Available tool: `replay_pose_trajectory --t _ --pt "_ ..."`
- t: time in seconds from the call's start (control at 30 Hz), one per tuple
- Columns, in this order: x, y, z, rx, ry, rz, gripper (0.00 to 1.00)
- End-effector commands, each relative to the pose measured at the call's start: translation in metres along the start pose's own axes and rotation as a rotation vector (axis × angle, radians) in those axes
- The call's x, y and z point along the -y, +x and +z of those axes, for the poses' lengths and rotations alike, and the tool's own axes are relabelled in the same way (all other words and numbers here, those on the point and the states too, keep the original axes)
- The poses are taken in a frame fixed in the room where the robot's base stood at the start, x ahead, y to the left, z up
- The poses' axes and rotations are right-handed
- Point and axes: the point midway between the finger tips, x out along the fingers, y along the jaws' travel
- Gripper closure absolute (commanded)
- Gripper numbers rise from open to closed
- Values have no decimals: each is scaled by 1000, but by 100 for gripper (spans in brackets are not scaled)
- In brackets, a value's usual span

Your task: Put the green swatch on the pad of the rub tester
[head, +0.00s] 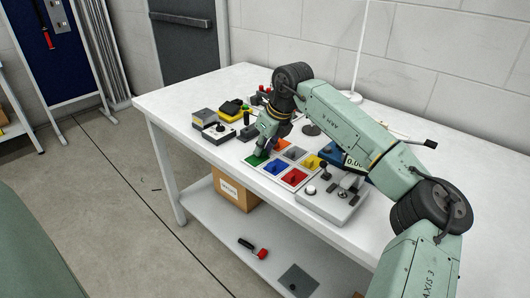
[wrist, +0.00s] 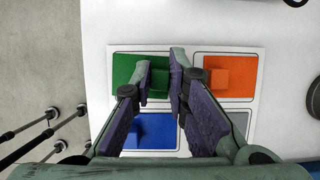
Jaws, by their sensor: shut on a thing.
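The green swatch (wrist: 127,72) lies in the far left cell of a white board (wrist: 193,85); it also shows in the head view (head: 256,160). My gripper (wrist: 164,68) points down over it, with its fingers closed on the swatch's raised green block. In the head view my gripper (head: 262,148) partly hides the swatch. The swatch still appears level with the board. A grey device (head: 334,199) with a white knob and a lever stands to the right of the board. I cannot tell surely whether it is the rub tester, and no pad is clear.
Orange (wrist: 231,75) and blue (wrist: 152,131) swatches lie beside the green one. A small device with a black knob (head: 219,131) and a yellow-black item (head: 231,108) stand left of the board. A blue device with a display (head: 354,161) stands behind the grey one.

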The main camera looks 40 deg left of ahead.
Motion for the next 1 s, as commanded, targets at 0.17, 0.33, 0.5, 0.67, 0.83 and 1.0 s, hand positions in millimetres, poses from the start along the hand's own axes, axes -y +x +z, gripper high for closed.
replay_pose_trajectory --t 0.17,0.33,0.5,0.67,0.83,1.0 --pt "0 -1 0 0 0 0 100" --pt "1 -10 4 0 -1 -3 100" --pt "0 -30 13 1 -1 -4 100" --pt "-31 -32 13 -1 -7 -2 100" --pt "-74 -35 14 0 -6 -3 100" --pt "-117 -40 16 0 -6 -4 100"
